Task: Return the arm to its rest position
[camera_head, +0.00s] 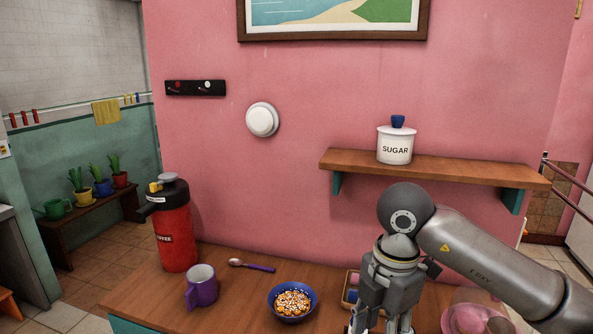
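My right arm comes in from the right, bent at a grey elbow-like joint. My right gripper (381,322) points down over the front of the wooden counter (225,313), in front of a small wooden tray (352,288) that it partly covers. Its finger parts stand apart where they show. The fingertips are cut off by the bottom edge, so I cannot tell whether it is open or shut, or whether it holds anything. My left gripper is not in view.
On the counter stand a red coffee flask (176,236), a purple mug (201,287), a spoon (252,265), a blue bowl of cereal (291,302) and pink dishware (468,318) under my forearm. A wall shelf (455,171) with a sugar jar (396,145) is just above my arm.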

